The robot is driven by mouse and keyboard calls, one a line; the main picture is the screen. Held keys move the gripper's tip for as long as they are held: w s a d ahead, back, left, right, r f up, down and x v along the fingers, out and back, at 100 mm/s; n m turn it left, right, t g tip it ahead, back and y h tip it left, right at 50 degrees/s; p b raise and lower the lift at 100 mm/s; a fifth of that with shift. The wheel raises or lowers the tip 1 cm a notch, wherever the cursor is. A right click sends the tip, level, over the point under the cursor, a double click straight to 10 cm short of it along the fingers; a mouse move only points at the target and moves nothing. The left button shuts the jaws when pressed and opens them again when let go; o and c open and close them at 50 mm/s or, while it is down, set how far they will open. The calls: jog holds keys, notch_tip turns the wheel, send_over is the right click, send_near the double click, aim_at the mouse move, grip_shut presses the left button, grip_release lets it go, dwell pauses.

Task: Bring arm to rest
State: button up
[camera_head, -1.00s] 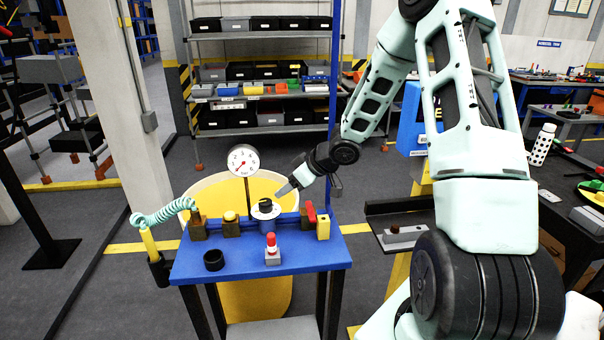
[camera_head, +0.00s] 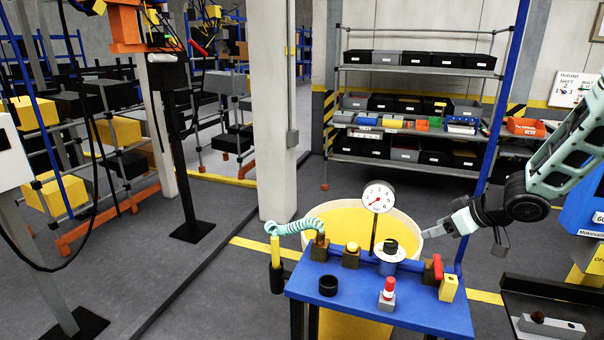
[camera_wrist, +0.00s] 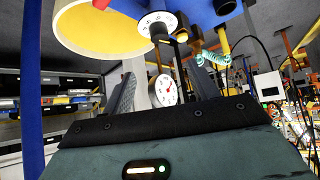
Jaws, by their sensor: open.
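My gripper (camera_head: 437,228) is at the right of the blue table's back edge, beside the round fitting with the black knob (camera_head: 390,247). In the wrist view its two fingers (camera_wrist: 160,92) stand apart with no object held between them. The gauge (camera_wrist: 164,91) shows beyond the fingers there, and the round fitting (camera_wrist: 157,24) is at the top. My arm reaches in from the right edge of the head view.
A shelf rack (camera_head: 420,120) is farther back.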

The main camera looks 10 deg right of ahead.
jog(key=s+a+n+g+h+b, duration=0.1)
jog(key=s+a+g+h+b, duration=0.25)
jog(key=a, duration=1.65)
jog(key=s+a+g, duration=0.1)
jog(key=s+a, duration=0.3)
jog(key=s, duration=0.4)
jog(key=s+a+n+g+b, duration=0.1)
jog(key=s+a+g, duration=0.1)
jog(key=s+a, duration=0.3)
jog(key=s+a+n+g+b, duration=0.1)
jog(key=s+a, duration=0.3)
jog(key=s, duration=0.7)
jog(key=shift+s+a+r+g, duration=0.15)
jog(key=shift+a+r+g, duration=0.1)
jog(key=shift+r+g, duration=0.15)
